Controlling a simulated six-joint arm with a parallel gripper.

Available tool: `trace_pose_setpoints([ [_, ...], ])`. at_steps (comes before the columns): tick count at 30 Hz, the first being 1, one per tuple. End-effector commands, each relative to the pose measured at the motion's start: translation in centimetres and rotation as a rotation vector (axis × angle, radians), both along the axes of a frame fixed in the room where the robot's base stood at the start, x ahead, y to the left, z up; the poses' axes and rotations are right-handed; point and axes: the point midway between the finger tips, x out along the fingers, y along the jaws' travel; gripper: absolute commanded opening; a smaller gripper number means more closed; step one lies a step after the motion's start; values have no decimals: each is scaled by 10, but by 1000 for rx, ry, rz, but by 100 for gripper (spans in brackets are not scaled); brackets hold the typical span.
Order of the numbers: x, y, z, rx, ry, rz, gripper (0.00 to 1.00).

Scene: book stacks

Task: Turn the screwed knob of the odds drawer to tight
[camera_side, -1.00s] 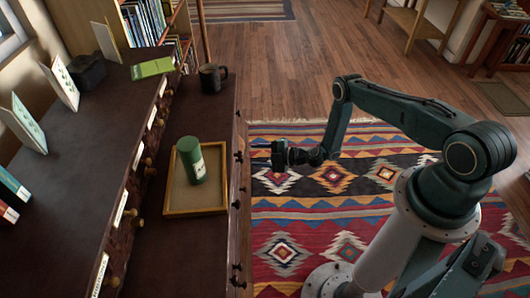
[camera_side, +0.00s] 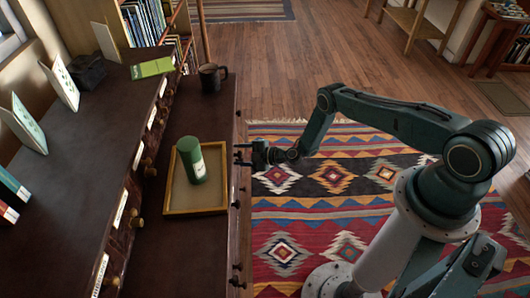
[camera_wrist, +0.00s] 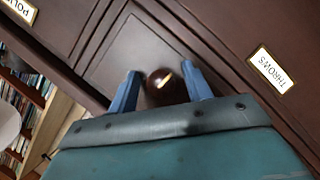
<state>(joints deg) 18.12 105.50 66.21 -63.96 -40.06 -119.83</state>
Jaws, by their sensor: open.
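A dark, round knob (camera_wrist: 166,86) with a bright slit-like highlight shows in the wrist view on a dark brown drawer front (camera_wrist: 118,52). My gripper (camera_side: 240,154) is at the front face of the low cabinet in the side view. Its two blue fingers are open, one on each side of the knob in the wrist view. I cannot tell if they touch it.
On the cabinet top (camera_side: 215,240), a wooden tray (camera_side: 195,211) holds a green canister (camera_side: 190,160). A dark mug (camera_side: 212,78) stands farther back. Small brass-knobbed drawers rise behind. A patterned rug (camera_side: 330,220) covers the floor.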

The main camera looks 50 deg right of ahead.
Motion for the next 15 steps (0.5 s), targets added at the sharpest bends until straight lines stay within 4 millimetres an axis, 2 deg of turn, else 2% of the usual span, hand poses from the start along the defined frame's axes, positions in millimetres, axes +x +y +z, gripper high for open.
trace_pose_setpoints([
  [2, 0, 0, 0, 0, 0, 0, 49],
  [9, 0, 0, 0, 0, 0, 0, 5],
  [15, 0, 0, 0, 3, 3, 1, 5],
])
